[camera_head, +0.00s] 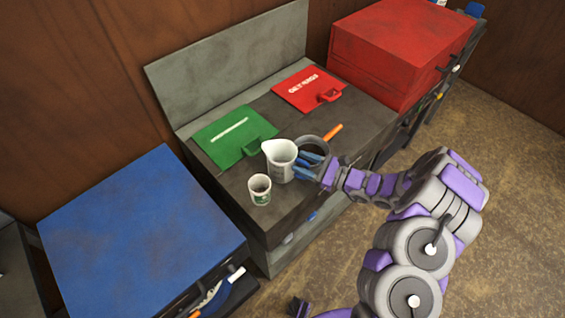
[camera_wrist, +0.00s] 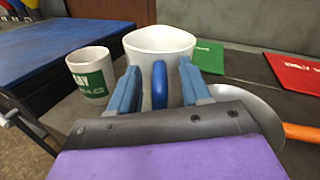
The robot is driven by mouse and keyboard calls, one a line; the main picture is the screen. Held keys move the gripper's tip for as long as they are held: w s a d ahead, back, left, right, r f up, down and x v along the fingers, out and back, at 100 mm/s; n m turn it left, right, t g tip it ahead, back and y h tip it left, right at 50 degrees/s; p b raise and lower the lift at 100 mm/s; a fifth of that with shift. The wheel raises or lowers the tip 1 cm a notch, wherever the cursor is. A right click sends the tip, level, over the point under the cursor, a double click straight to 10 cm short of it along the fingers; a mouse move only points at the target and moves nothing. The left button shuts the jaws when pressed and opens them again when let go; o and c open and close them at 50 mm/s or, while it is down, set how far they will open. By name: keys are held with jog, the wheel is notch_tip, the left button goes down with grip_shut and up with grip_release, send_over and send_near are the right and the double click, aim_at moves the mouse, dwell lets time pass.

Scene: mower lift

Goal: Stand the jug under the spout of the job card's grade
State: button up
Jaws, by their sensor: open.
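The white jug (camera_head: 280,159) stands upright on the dark bench top, with its blue handle towards my gripper. My gripper (camera_head: 309,163) is open at the jug's handle side. In the wrist view the jug (camera_wrist: 158,42) is straight ahead, and its blue handle (camera_wrist: 159,86) shows between the two blue fingers of my gripper (camera_wrist: 160,80). A gap shows on both sides of the handle; I cannot tell whether a finger touches the jug. No spout can be made out clearly, and I cannot pick out a job card for certain.
A white cup with a green label (camera_head: 260,189) stands left of the jug. A round grey pan-like thing with an orange handle (camera_head: 333,132) lies right. Green (camera_head: 233,137) and red (camera_head: 309,89) clipboard-like panels lie behind. Blue (camera_head: 140,235) and red (camera_head: 400,48) cabinets flank the bench.

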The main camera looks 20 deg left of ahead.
grip_shut()
dwell(0.3)
jog(key=shift+r, duration=0.1)
